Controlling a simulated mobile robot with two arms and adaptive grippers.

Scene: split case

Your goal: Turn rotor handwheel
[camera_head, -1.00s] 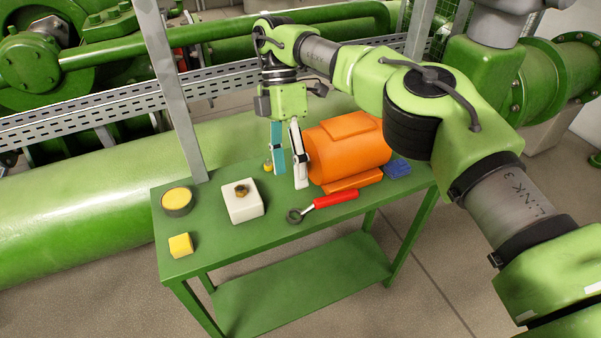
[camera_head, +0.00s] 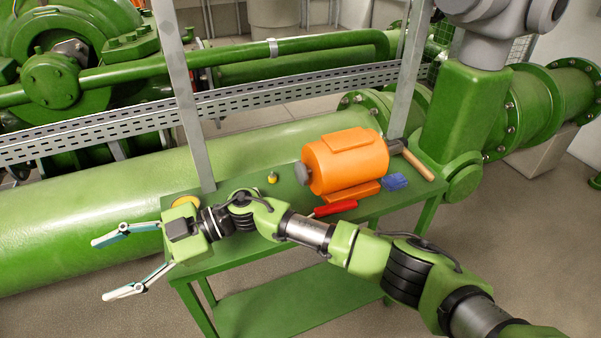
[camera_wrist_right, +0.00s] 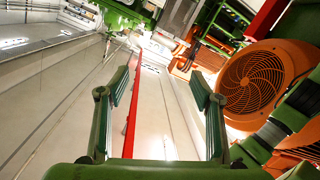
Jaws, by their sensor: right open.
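No handwheel can be made out for certain in either view. At the upper left of the head view stands green pump machinery with a round hub (camera_head: 50,82) and a dark shaft part (camera_head: 70,50) beside it. My right gripper (camera_head: 101,270) is open and empty, its fingers pointing left past the left end of the green table, in front of the large green pipe. The wrist view shows its two fingers (camera_wrist_right: 160,78) spread with nothing between them. In that view, an orange round fan grille (camera_wrist_right: 255,84) is at the right. My left gripper is not in view.
The green table (camera_head: 240,180) bears an orange motor (camera_head: 345,162), a red-handled tool (camera_head: 335,208), a blue item (camera_head: 395,182) and a wooden handle (camera_head: 418,165). A perforated rail (camera_head: 130,122) and a grey post (camera_head: 182,95) stand before the machinery. A large green pipe (camera_head: 90,205) runs behind the table.

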